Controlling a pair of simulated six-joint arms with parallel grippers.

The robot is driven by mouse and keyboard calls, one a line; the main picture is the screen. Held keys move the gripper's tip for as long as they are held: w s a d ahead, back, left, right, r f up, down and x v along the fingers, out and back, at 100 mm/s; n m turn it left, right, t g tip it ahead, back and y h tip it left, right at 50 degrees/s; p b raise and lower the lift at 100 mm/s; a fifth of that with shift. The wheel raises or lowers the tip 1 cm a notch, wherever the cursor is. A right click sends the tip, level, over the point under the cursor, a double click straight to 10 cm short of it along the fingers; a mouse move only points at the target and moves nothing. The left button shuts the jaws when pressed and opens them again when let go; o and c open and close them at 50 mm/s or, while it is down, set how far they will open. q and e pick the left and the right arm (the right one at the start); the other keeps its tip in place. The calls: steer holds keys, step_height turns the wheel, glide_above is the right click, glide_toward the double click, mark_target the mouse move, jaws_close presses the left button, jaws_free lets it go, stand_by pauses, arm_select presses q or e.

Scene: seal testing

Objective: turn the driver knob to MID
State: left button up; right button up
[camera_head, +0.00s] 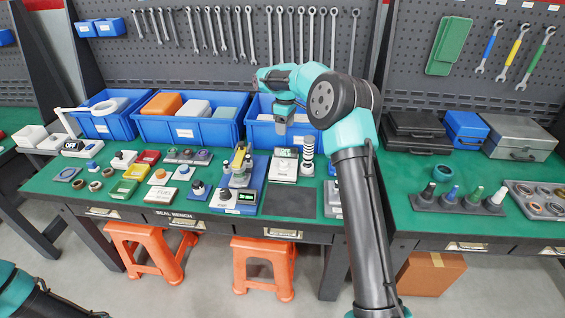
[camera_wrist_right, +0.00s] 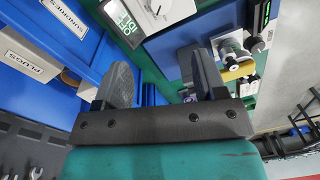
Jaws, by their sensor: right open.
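A test rig on a blue base (camera_head: 246,200) stands near the front edge of the bench, with a small lit display (camera_head: 247,197) that seems to read FULL. A dark round knob (camera_head: 226,194) sits on a white block at its left front; this looks like the driver knob, but I cannot read its setting. In the right wrist view, the rig's dark knob (camera_wrist_right: 255,45) shows at the upper right. My right gripper (camera_head: 283,126) is open and empty, pointing down above the back of the bench, behind and right of the knob; its fingers (camera_wrist_right: 163,78) are apart.
A white unit with a display (camera_head: 285,165) and a striped cylinder (camera_head: 308,155) stand below and beside the right gripper. Blue bins (camera_head: 190,128) line the back. Small parts crowd the bench's left side. A dark mat (camera_head: 290,200) lies clear right of the rig.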

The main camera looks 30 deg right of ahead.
mark_target(284, 162)
steer(key=f, duration=1.6)
steer(key=shift+s+a+f, duration=0.2)
steer(key=shift+a+f, duration=0.15)
steer(key=shift+f, duration=0.05)
steer(key=shift+c, duration=0.5)
steer(key=c, duration=0.8)
